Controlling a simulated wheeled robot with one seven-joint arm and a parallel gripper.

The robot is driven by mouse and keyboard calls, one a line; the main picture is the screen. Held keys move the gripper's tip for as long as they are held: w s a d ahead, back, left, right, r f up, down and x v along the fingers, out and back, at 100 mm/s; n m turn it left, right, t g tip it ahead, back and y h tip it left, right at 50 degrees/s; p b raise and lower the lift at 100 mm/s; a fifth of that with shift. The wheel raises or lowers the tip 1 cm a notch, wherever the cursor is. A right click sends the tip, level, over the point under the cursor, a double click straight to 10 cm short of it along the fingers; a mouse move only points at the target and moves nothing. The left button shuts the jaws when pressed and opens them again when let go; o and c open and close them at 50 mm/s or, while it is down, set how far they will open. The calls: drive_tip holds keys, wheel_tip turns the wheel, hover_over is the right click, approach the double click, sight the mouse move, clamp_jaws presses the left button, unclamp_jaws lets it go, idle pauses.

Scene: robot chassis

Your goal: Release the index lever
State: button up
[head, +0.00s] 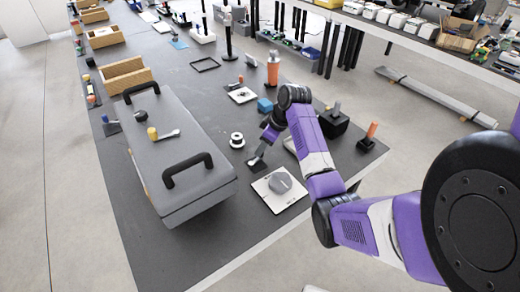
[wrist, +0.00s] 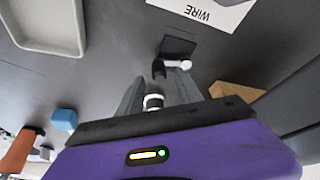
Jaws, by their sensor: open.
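A small lever with a dark square base plate (wrist: 180,46) stands on the dark bench, and I take it to be the index lever. Its pale arm and black part (wrist: 159,68) show in the wrist view, close to the fingertips. In the head view its base (head: 258,168) sits just below my gripper (head: 264,147). In the wrist view my gripper (wrist: 158,88) is open, with its two grey fingers on either side of the black part's near end. I cannot tell whether either finger touches it.
A white plate with a grey disc (head: 280,184) lies close by at the bench's front edge. A white spool (head: 237,140) and a blue block (head: 264,105) stand near. A large grey case (head: 190,185) fills the left. A WIRE label (wrist: 205,12) and a grey tray (wrist: 48,45) show too.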

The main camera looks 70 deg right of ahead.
drive_tip(key=shift+x, duration=1.45)
clamp_jaws()
drive_tip(key=shift+s+a+r+m+h+p, duration=0.25)
drive_tip(key=shift+m+p, duration=0.55)
drive_tip(key=shift+p, duration=0.4)
drive_tip(key=shift+s+f+m+h+p, duration=0.25)
drive_tip(key=shift+m+h+p, duration=0.1)
drive_tip(key=shift+m, duration=0.15)
drive_tip(key=shift+r, duration=0.1)
unclamp_jaws()
drive_tip(key=v, duration=0.7)
drive_tip(key=shift+r, duration=0.35)
